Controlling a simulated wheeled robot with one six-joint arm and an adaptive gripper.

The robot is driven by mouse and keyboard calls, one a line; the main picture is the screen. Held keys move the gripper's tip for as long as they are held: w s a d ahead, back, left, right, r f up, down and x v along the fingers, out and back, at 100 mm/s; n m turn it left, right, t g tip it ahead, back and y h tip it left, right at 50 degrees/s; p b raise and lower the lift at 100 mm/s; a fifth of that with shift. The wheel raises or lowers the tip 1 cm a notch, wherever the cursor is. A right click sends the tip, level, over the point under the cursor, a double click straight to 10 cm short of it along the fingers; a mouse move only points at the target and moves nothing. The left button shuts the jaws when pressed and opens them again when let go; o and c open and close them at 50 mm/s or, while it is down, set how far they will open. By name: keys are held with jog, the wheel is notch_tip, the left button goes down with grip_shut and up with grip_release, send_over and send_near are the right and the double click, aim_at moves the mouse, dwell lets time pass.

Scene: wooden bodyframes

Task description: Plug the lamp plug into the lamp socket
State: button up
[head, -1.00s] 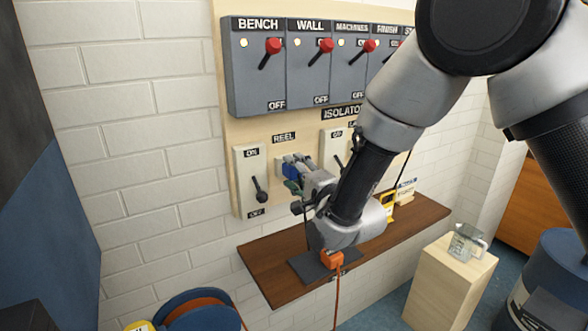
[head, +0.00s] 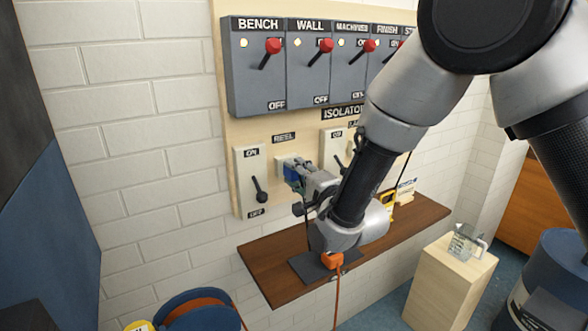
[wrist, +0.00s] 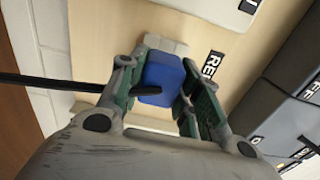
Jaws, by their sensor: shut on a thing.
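A blue plug (wrist: 163,76) with a black cable (wrist: 60,82) is between the fingers of my gripper (wrist: 162,82), which is shut on it. In the head view my gripper (head: 298,182) holds the blue plug (head: 290,172) in front of the pale socket (head: 282,160) under the REEL label (head: 284,138). That socket also shows behind the plug in the wrist view (wrist: 166,42). I cannot tell whether plug and socket still touch. The lamp label (head: 356,125) is partly covered by my arm, and the lamp socket is hidden behind it.
An orange plug (head: 332,260) with an orange cable is at the front of the wooden shelf (head: 270,270), by a dark mat. Isolator boxes (head: 258,75) with red-knobbed levers hang above. A REEL switch (head: 258,185) is to the left. A jug (head: 466,242) stands on a pedestal at right.

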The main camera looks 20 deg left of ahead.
jog(key=shift+s+d, duration=0.3)
jog(key=shift+v, duration=1.2)
